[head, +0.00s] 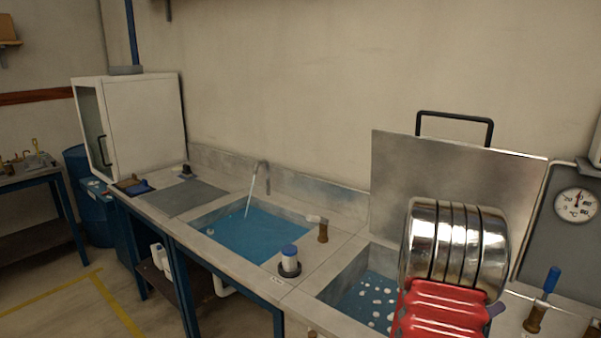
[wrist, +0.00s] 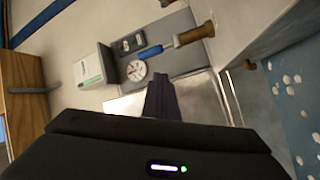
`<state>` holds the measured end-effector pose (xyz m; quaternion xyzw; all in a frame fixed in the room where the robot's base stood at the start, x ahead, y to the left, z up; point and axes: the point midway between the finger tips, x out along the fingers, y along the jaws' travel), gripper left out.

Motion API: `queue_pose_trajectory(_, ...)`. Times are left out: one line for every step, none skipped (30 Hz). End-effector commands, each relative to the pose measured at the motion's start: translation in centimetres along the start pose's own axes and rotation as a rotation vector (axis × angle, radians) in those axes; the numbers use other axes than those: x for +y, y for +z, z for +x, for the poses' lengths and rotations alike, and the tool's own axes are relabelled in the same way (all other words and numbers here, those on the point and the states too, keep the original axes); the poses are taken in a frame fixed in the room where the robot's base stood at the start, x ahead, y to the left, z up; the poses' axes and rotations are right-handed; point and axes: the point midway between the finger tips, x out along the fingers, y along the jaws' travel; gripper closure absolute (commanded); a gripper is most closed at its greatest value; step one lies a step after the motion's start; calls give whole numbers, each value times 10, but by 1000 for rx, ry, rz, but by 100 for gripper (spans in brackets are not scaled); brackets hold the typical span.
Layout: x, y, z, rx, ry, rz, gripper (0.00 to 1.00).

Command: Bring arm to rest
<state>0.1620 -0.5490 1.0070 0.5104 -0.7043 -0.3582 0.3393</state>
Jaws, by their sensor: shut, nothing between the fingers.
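My gripper (wrist: 163,84) shows in the wrist view as dark fingers closed together, with nothing between them. It points toward the gauge panel (wrist: 185,48), apart from it as far as the view shows. In the wrist view the bench and wall appear tilted. I cannot make out the gripper in the head view.
A sink (head: 246,232) with blue water and a running faucet (head: 259,180) stands mid-bench. A second basin (head: 362,296) holds white floating pieces, with a raised metal lid (head: 395,185) behind. A dial gauge (head: 575,205) and blue-handled valve (head: 541,300) are at right. A white cabinet (head: 145,125) stands left.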

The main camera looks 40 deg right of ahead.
Motion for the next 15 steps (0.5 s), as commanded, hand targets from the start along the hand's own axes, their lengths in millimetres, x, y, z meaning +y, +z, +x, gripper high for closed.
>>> queue_pose_trajectory(-6, -23, -8, 36, -59, 57, 100)
queue_pose_trajectory(-11, -35, -12, 53, -97, 87, 100)
queue_pose_trajectory(-17, -51, -20, 76, -150, 127, 100)
queue_pose_trajectory(-21, -63, -25, 92, -188, 156, 100)
queue_pose_trajectory(-25, -74, -32, 109, -228, 183, 100)
queue_pose_trajectory(-30, -90, -42, 129, -282, 217, 100)
queue_pose_trajectory(-34, -101, -50, 145, -321, 242, 100)
queue_pose_trajectory(-37, -112, -58, 160, -362, 265, 100)
queue_pose_trajectory(-41, -126, -70, 178, -417, 294, 100)
queue_pose_trajectory(-44, -137, -80, 193, -458, 314, 100)
queue_pose_trajectory(-46, -147, -90, 205, -499, 334, 100)
queue_pose_trajectory(-49, -161, -104, 222, -555, 356, 100)
queue_pose_trajectory(-50, -170, -115, 233, -595, 373, 100)
queue_pose_trajectory(-52, -179, -127, 245, -637, 388, 100)
queue_pose_trajectory(-54, -191, -142, 258, -693, 405, 100)
